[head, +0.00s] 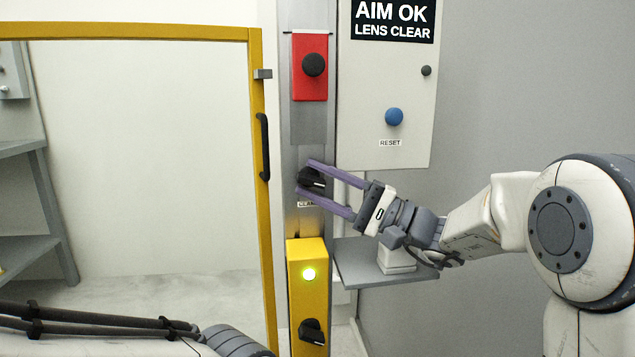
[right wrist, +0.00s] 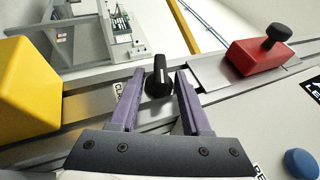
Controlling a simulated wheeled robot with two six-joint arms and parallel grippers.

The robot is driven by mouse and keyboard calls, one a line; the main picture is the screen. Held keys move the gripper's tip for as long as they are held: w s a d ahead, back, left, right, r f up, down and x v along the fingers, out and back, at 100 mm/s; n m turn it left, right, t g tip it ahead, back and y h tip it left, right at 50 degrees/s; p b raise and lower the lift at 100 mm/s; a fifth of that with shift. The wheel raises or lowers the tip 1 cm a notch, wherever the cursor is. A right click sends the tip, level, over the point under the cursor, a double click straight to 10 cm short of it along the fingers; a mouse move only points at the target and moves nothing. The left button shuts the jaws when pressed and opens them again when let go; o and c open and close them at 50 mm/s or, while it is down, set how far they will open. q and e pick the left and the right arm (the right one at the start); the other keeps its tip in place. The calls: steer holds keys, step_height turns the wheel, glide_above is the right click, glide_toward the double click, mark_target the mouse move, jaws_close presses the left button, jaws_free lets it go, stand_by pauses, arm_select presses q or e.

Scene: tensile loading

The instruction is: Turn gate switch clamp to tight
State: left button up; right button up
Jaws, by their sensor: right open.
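The clamp switch (head: 313,181) is a black rotary knob on the grey metal post, above the yellow box. In the right wrist view the knob (right wrist: 158,80) has a white pointer line and stands between the fingertips. My right gripper (head: 306,177) is open, with its purple fingers on either side of the knob. In the right wrist view, gaps show between the knob and both fingers of the gripper (right wrist: 159,73). A small label under the knob is partly covered by the lower finger. My left gripper is out of view.
A yellow box (head: 306,257) with a lit green-yellow lamp and another black knob (head: 311,331) sits below. A red block (head: 309,85) with a black button is above. A white panel (head: 360,130) with a blue reset button is at right. A yellow-framed gate (head: 257,80) stands left.

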steer(key=v, duration=0.7)
steer(key=shift+d+p, duration=0.2)
steer(key=shift+p, duration=0.1)
steer(key=shift+s+f, duration=0.15)
steer(key=shift+f, duration=0.05)
